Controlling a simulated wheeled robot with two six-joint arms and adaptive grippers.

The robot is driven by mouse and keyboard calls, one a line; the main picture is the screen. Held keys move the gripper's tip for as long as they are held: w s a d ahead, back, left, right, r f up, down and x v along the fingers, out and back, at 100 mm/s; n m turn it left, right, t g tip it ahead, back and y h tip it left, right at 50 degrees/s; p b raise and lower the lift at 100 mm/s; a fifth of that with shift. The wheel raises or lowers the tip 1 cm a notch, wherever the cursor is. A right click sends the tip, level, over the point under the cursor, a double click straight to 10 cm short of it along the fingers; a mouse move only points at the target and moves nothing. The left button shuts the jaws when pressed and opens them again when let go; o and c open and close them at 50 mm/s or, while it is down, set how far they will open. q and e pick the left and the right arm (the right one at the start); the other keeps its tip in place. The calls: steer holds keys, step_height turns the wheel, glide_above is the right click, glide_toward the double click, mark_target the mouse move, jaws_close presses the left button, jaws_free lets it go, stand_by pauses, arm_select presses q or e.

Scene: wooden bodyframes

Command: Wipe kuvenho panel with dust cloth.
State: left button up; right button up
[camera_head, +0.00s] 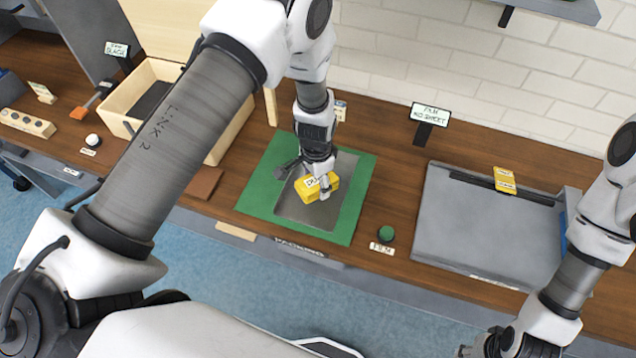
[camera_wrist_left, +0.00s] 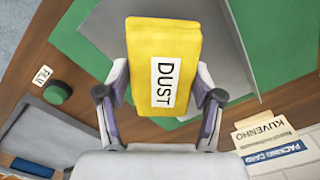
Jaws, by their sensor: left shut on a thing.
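The dust cloth (camera_head: 328,183) is a yellow folded block labelled "DUST". It also shows in the left wrist view (camera_wrist_left: 185,45). My left gripper (camera_head: 307,187) is shut on it, with one finger at each side in the left wrist view (camera_wrist_left: 160,96). A flat grey metal panel (camera_head: 300,215) lies on a green mat (camera_head: 262,190), and the cloth is over its middle. I cannot tell whether the cloth touches the panel. The panel shows behind the cloth in the left wrist view (camera_wrist_left: 222,45). My right gripper (camera_head: 487,346) is at the bottom edge, partly cut off; its jaws are unclear.
A wooden box (camera_head: 140,95) is at the left. Cards labelled "KUVENHO" (camera_wrist_left: 268,131) show in the wrist view.

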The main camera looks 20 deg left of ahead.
arm_select(q)
steer(key=shift+w+r+p, duration=0.2)
steer(key=shift+r+p, duration=0.55)
steer(key=shift+r, duration=0.5)
steer(key=shift+s+r, duration=0.2)
steer(key=shift+r, duration=0.2)
steer(key=shift+w+f, duration=0.1)
steer(key=shift+w, duration=0.05)
